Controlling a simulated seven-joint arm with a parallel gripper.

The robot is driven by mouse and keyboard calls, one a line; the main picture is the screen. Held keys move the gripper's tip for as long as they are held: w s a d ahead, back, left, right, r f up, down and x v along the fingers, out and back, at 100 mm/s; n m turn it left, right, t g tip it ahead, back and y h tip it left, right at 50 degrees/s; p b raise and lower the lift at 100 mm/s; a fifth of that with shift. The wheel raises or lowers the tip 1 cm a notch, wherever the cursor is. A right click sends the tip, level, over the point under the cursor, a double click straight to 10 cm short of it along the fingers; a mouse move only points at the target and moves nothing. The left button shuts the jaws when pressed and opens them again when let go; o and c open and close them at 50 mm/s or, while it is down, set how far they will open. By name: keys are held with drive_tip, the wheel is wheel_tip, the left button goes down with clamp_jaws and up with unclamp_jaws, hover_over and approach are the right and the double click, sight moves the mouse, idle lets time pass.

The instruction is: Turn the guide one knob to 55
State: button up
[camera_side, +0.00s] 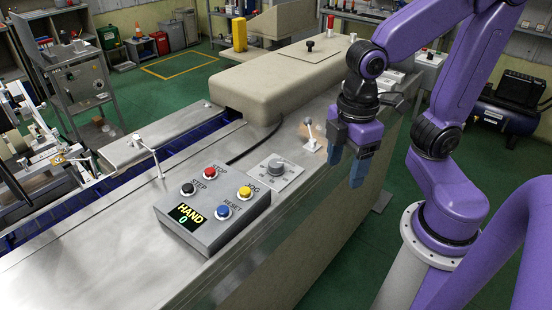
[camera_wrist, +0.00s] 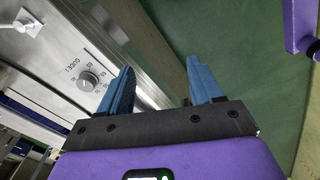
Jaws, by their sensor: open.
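The guide one knob (camera_side: 275,165) is a round grey knob on a light square dial plate (camera_side: 291,171), set in the machine's top beside the button box. In the wrist view the knob (camera_wrist: 88,80) shows left of my fingers, with "GUIDE 1" lettering and small numbers around it. Its exact setting is too small to read. My gripper (camera_side: 347,165) is open and empty, pointing down to the right of the knob, near the machine's edge, and apart from it. The wrist view shows clear space between the blue fingers (camera_wrist: 160,68).
A button box (camera_side: 213,208) with several coloured buttons and a display reading "HAND 0" stands left of the knob. A small lever (camera_side: 309,130) stands behind the knob. A beige cover (camera_side: 270,85) rises farther back. Green floor (camera_side: 395,200) lies right of the machine.

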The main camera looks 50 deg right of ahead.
drive_tip(key=w+a+r+n, duration=0.1)
drive_tip(key=w+r, duration=0.3)
drive_tip(key=w, duration=0.5)
drive_tip(key=n, duration=0.2)
approach(276, 162)
drive_tip(key=shift+g, duration=0.3)
wheel_tip(276, 162, down, 9)
drive_tip(key=shift+a+r, duration=0.1)
drive_tip(key=shift+r, duration=0.05)
drive_tip(key=c, duration=1.1)
drive_tip(key=shift+o, duration=0.2)
